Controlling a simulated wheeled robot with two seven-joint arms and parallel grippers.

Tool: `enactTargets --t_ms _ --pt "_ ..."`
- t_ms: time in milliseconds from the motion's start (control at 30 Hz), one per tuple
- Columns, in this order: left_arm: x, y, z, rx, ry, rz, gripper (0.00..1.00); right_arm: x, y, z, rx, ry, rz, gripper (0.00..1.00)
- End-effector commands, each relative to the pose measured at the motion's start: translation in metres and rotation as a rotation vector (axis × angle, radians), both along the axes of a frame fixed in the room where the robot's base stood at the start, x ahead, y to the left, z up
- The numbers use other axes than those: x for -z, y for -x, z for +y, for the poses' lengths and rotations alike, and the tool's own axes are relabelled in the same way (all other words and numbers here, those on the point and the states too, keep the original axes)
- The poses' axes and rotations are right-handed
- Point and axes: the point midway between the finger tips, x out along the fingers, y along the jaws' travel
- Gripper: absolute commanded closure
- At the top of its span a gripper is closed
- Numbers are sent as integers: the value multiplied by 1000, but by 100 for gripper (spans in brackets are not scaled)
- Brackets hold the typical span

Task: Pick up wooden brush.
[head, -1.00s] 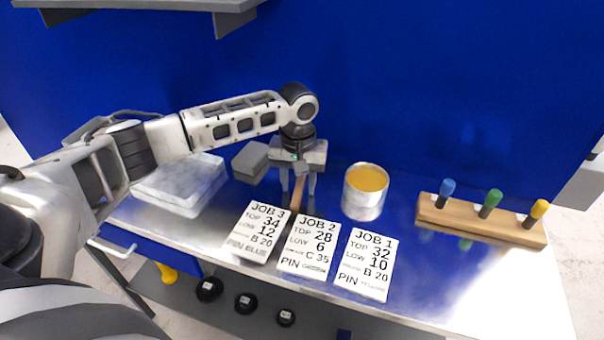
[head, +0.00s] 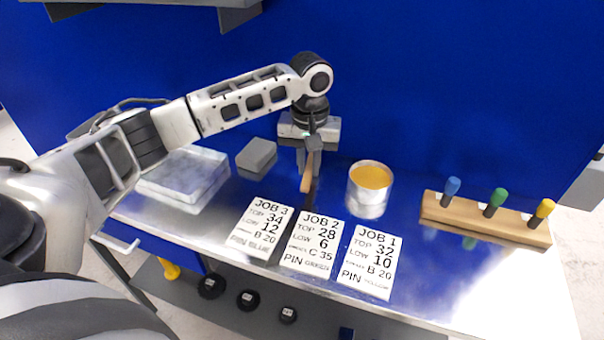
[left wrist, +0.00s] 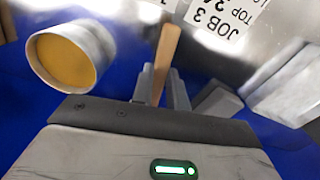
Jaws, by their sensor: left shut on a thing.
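The wooden brush (head: 307,172) is a light brown handle hanging below my left gripper (head: 308,160) in the head view. My left gripper is shut on it and holds it raised over the table, behind the job cards. In the left wrist view the brush handle (left wrist: 167,52) stands out between the two grey fingers of the gripper (left wrist: 161,84). The brush's other end is hidden by the gripper. My right gripper is not in view.
A can with yellow content (head: 369,190) stands close to the right of the brush. Job cards (head: 313,243) lie in front. A grey block (head: 257,156) and a marble slab (head: 182,176) are at left. A wooden rack (head: 485,220) with coloured pins is at right.

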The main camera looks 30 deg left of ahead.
Motion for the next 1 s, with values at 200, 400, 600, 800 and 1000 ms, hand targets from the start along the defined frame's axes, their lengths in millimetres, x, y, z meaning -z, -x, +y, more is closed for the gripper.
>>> enactTargets --t_ms 200,400,600,800,1000 --pt "-47 -8 -45 7 4 -5 100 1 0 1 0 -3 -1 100" --pt "-66 -15 -91 3 3 -3 100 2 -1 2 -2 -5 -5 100" --pt "-78 -19 -116 0 1 -2 100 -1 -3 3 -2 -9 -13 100" --pt "-82 -20 -123 -1 0 -1 100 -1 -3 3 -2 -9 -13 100" --pt "-82 -20 -123 -1 0 -1 100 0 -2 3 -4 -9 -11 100"
